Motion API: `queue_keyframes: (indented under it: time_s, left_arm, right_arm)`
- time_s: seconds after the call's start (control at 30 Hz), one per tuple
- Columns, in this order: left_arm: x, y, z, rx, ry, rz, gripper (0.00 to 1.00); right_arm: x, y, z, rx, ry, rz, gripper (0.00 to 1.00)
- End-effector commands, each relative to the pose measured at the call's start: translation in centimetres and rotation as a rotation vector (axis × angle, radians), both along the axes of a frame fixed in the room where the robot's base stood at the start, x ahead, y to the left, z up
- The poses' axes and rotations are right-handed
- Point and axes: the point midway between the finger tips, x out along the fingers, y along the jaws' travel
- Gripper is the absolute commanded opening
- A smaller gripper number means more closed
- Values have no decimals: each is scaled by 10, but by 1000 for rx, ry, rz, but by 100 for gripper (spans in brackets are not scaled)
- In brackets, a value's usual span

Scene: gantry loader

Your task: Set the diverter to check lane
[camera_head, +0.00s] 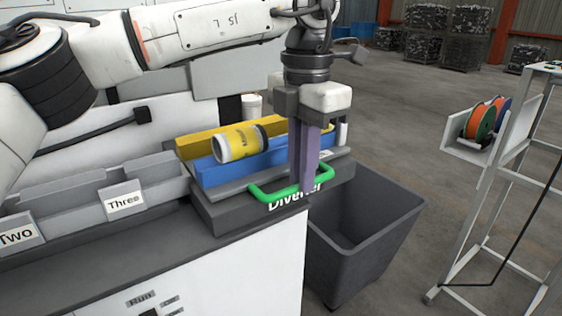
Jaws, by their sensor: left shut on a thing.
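The diverter (258,210) is a dark grey block labelled "Diverter" at the right end of the counter. A green handle (268,198) sticks out at its front. Blue (212,173) and yellow (196,147) channel walls run along its top. The fingers hide part of the handle and the label. My right gripper is not in view.
A dark grey bin (368,215) stands open on the floor right of the counter. A white rack (497,180) with coloured spools stands at right.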

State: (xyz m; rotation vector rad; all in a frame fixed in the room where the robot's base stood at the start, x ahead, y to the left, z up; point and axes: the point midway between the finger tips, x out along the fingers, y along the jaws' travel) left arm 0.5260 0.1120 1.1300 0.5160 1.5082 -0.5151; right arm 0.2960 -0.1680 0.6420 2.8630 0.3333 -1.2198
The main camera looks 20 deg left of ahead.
Motion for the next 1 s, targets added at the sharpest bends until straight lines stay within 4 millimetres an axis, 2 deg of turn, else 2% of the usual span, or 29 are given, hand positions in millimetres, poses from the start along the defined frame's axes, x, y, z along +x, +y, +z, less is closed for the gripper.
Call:
queue_keyframes:
  time_s: [0.03, 0.2, 0.57, 0.6, 0.7, 1.0]
  left_arm:
    - [-8, -15, -2, -4, 5, -16, 0]
    - [-24, -36, -2, -4, 5, -13, 0]
    - [-28, -41, -1, -6, 6, -12, 0]
    - [-28, -41, -1, -6, 6, -13, 16]
    - [-28, -40, -1, -6, 6, -11, 30]
    - [-26, -39, 1, -4, 2, -6, 30]
  right_arm:
    - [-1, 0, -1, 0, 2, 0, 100]
    - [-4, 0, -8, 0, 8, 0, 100]
    - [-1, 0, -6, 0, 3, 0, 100]
    - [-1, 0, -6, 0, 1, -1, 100]
    - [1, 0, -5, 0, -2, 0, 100]
    - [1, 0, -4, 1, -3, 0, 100]
